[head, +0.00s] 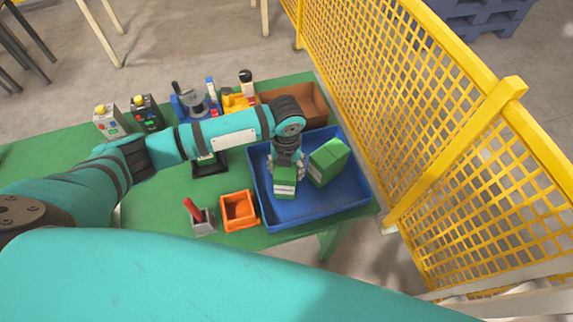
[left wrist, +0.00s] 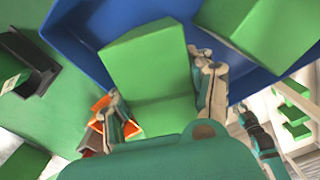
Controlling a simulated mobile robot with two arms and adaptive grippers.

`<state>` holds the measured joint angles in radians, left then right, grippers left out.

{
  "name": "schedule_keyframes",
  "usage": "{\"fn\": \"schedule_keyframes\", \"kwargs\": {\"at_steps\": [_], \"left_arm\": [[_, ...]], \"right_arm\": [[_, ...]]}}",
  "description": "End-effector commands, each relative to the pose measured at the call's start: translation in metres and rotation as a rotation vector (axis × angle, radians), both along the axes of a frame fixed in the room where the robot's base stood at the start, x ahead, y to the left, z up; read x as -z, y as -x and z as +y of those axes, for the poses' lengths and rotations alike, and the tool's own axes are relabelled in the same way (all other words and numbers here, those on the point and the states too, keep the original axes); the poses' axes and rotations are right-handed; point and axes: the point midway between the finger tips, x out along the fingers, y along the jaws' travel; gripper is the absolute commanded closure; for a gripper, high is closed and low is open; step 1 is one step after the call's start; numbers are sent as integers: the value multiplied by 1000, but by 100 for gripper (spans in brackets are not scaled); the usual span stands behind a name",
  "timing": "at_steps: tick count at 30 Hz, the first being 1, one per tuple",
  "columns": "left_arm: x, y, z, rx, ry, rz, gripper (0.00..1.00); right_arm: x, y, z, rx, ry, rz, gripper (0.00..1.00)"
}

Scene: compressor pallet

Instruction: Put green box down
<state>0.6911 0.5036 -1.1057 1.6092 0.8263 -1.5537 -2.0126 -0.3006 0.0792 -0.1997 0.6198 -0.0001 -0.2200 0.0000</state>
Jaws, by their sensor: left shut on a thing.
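My left gripper (head: 287,164) points down into the blue tray (head: 318,211) in the head view. It is shut on a green box (head: 285,186) with a white label, in the tray's left part. In the left wrist view the two fingers (left wrist: 162,98) lie on either side of this green box (left wrist: 147,62). Whether the box touches the tray floor is hard to tell. A second green box (head: 329,161) stands in the tray to the right, close beside the gripper. It also shows in the left wrist view (left wrist: 268,32). My right gripper does not show clearly.
Left of the tray are an orange bin (head: 239,210) and a red-handled item (head: 197,217). A brown tray (head: 305,103) lies behind. Cans (head: 110,121) and tools stand at the back of the green table (head: 160,205). A yellow mesh fence (head: 410,130) runs close on the right.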

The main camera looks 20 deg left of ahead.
Motion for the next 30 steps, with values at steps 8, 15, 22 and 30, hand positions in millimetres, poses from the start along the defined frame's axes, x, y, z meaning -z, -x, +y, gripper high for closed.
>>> {"fn": "schedule_keyframes", "kwargs": {"at_steps": [8,15,22,30], "left_arm": [[1,-1,0,0,1,-2,89],[3,0,0,0,0,-1,23],[3,0,0,0,1,-1,22],[-19,-2,-1,1,3,-6,22]], "right_arm": [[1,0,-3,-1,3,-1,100],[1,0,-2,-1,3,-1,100],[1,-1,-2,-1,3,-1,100],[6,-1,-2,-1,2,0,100]]}}
